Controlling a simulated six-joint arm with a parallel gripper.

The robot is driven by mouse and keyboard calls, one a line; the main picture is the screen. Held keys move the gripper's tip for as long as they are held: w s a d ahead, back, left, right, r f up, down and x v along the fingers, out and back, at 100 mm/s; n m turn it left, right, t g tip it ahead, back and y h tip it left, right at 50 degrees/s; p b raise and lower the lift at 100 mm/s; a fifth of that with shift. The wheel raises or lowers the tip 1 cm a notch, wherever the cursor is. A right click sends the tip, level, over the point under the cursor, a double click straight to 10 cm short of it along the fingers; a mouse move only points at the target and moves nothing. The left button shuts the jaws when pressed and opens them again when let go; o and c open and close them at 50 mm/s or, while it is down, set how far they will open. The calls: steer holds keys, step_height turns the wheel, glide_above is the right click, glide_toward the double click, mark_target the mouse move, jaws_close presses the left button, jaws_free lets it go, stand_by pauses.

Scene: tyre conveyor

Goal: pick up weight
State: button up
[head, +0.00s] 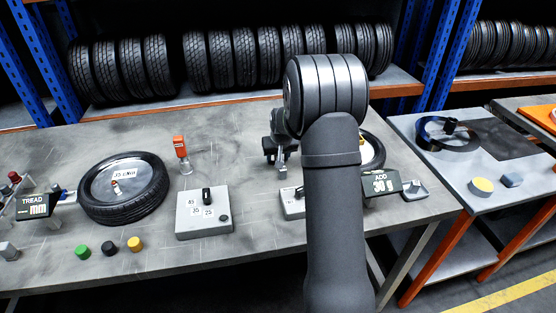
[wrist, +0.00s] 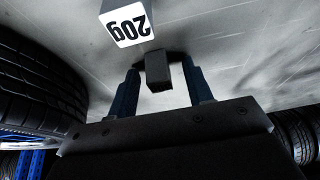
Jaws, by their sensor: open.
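A small dark block (wrist: 158,72), apparently a weight, stands between the fingers of my gripper (wrist: 164,72) in the wrist view. The fingers are open, one on each side of it, and I see no clear contact. A pale block (wrist: 128,24) labelled 20g, upside down, is just beyond it. In the head view my gripper (head: 279,150) is over the middle of the bench, mostly hidden by my arm. A display (head: 379,184) reads ADD 30 g.
A tyre (head: 124,190) lies on the bench (head: 150,262) at left; another (head: 375,151) is partly behind my arm. A grey box with a knob (head: 204,215) stands left of my arm. Green, black and yellow buttons (head: 109,247) line the front. Tyres (head: 243,55) fill the rear shelf.

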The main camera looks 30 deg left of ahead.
jaws_close()
steer(key=shift+r, duration=0.1)
